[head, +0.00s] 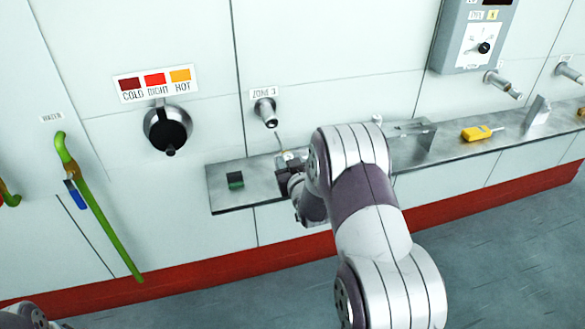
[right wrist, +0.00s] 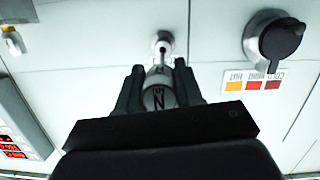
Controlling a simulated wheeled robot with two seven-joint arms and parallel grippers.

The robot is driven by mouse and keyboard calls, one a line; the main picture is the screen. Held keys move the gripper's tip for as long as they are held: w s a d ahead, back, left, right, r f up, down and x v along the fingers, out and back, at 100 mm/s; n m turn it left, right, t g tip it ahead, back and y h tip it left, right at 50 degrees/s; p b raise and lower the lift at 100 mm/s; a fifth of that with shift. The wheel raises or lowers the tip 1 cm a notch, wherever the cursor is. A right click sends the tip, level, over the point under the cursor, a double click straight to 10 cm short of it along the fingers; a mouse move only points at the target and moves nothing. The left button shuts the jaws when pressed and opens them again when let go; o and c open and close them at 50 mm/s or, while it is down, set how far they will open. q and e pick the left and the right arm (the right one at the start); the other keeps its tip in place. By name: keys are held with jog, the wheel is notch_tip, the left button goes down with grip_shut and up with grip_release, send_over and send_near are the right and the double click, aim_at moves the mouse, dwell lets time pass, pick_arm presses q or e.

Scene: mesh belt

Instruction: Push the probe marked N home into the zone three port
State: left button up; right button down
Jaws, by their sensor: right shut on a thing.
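My right gripper (head: 287,168) is shut on a probe. In the right wrist view the probe (right wrist: 158,97) has a pale round body marked N, held between the dark jaws (right wrist: 158,88). In the head view its thin rod (head: 280,142) points up at a metal port (head: 265,110) on the wall. That port also shows in the right wrist view (right wrist: 163,42), just beyond the probe. The rod's tip is close to the port's mouth; I cannot tell whether it touches. The small label above the port (head: 263,93) is too blurred to read surely. My left gripper is not in view.
A metal shelf (head: 222,199) runs below the ports. It carries a dark green-based block (head: 235,180), a yellow device (head: 481,132) and metal brackets. A dark round knob (head: 168,128) sits left of the port. Further ports (head: 503,85) and a control box (head: 472,35) are to the right.

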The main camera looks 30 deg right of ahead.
aim_at(278, 136)
jog(key=shift+x, duration=1)
jog(key=shift+w+r+b, duration=0.25)
jog(key=shift+w+b, duration=0.05)
jog(key=shift+w, duration=0.05)
jog(key=shift+b, duration=0.55)
dwell(0.3)
jog(key=shift+w+r+b+x, duration=0.1)
jog(key=shift+r+b+x, duration=0.4)
jog(key=shift+x, duration=1.3)
jog(key=shift+w+r+b+x, duration=0.1)
jog(key=shift+r+b+x, duration=0.4)
jog(key=shift+x, duration=1.35)
jog(key=shift+w+r+b+x, duration=0.15)
jog(key=shift+b+x, duration=0.65)
jog(key=shift+x, duration=1)
jog(key=c, duration=0.7)
grip_release()
jog(key=shift+s, duration=0.1)
jog(key=shift+o, duration=0.2)
